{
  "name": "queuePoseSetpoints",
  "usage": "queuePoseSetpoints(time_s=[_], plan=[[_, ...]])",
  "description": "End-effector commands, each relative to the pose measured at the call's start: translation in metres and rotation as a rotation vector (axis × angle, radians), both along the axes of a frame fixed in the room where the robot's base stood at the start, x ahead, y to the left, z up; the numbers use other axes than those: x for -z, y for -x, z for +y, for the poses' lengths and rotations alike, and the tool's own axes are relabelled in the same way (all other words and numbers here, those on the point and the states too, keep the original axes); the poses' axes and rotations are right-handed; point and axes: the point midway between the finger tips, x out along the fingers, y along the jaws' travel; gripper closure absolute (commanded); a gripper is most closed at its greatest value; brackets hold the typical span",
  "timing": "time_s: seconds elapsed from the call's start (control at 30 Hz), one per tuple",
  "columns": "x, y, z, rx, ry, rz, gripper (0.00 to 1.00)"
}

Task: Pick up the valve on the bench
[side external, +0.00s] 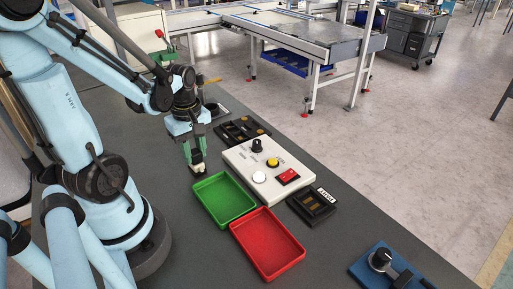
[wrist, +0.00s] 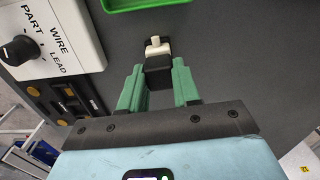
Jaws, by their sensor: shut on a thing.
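The valve (wrist: 158,70), as I take it, is a small part with a black body and a cream end with a short stub. My gripper (wrist: 159,84) has its green fingers on either side of it in the wrist view, shut on its black body. In the side view my gripper (side external: 196,163) points down just behind the green tray, with the cream end of the valve (side external: 199,170) showing at the fingertips. I cannot tell whether the valve touches the bench.
A green tray (side external: 251,214) and a red tray (side external: 299,263) lie in front. A white control box (side external: 239,160) with knob and buttons stands to the right, between dark part holders (side external: 228,143). A blue fixture (side external: 358,270) is at the front right of the grey bench (side external: 201,262).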

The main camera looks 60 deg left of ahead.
Motion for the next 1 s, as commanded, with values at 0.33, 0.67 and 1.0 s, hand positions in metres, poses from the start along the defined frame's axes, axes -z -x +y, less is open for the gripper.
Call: queuePoseSetpoints(time_s=[0.33, 0.67, 1.0], plan=[[-0.026, 0.000, 0.000, 0.000, 0.001, 0.001, 1.00], [-0.050, 0.000, 0.000, 0.000, 0.001, 0.001, 1.00], [-0.062, 0.000, 0.000, 0.000, 0.001, 0.001, 1.00]])
